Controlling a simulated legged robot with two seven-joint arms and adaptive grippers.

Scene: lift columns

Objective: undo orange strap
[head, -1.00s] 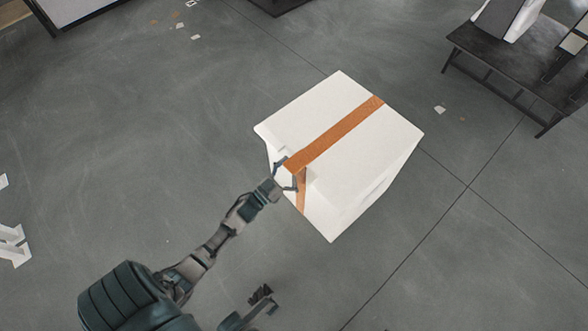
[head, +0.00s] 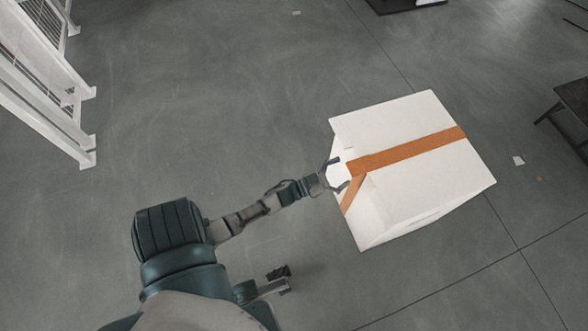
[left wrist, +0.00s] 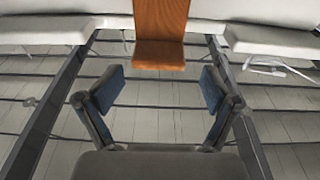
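A white box (head: 405,125) stands on the grey floor, right of centre in the head view. An orange strap (head: 410,150) runs across its top and down the side facing my left arm. My left gripper (head: 342,174) is at that side, close to the edge where the strap bends. In the left wrist view the strap (left wrist: 160,22) hangs at top centre, beyond the fingertips. The left gripper (left wrist: 160,88) is open there, with nothing between its blue pads. I cannot tell whether it touches the box. My right gripper is not clearly seen.
White metal frames (head: 60,100) stand at the upper left. A dark table (head: 572,100) is at the right edge, and a dark base (head: 400,4) at the top. A small white scrap (head: 518,160) lies right of the box. The floor around is mostly clear.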

